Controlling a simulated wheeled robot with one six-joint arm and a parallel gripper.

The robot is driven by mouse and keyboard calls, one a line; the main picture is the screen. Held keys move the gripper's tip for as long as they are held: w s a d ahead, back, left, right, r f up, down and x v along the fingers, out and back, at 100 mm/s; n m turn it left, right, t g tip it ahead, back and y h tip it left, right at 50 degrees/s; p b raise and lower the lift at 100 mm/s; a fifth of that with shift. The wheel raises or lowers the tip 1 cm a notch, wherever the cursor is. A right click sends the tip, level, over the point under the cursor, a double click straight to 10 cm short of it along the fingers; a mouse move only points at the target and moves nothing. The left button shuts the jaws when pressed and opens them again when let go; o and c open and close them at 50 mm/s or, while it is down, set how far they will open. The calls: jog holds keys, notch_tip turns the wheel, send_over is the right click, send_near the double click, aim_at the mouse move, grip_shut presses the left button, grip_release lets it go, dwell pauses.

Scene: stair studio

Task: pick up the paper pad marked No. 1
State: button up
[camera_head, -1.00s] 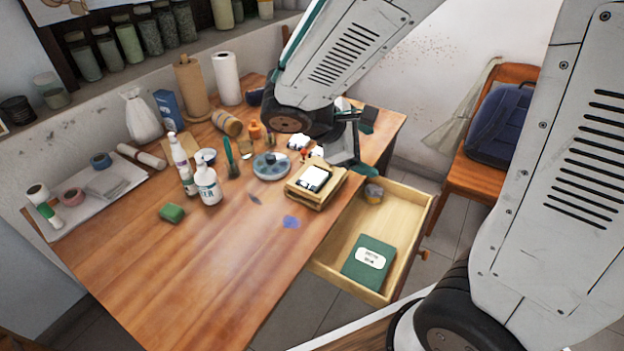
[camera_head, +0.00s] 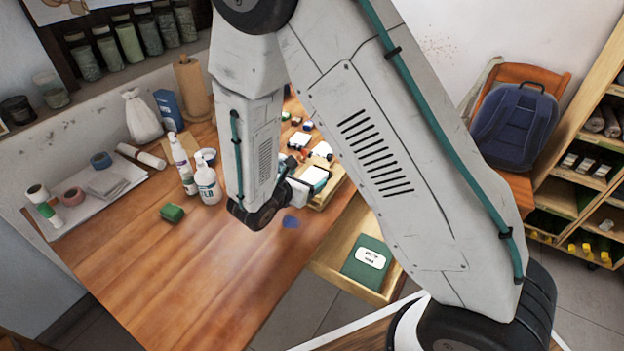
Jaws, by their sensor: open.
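Several small white pads lie on the wooden table, one at the back (camera_head: 299,141), one to its right (camera_head: 322,150), and one on a wooden tray (camera_head: 331,190) near the right edge, its white top (camera_head: 315,176) partly showing. No number can be read on any, so I cannot tell which is No. 1. My gripper (camera_head: 297,183) is low by the tray's left side, mostly hidden behind my arm's wrist. It is open; I see nothing held, and cannot tell whether it touches the tray pad.
An open drawer (camera_head: 330,262) at the table's right holds a green labelled box or book (camera_head: 367,259). The table's front left is clear. A chair with a blue backpack (camera_head: 515,125) is at right.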

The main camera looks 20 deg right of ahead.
aim_at(315, 174)
jog(key=x, duration=0.3)
jog(key=shift+w+d+f, duration=0.1)
jog(key=shift+d+f, duration=0.15)
jog(key=shift+d, duration=0.15)
jog(key=c, duration=1.1)
jog(key=shift+r, duration=0.1)
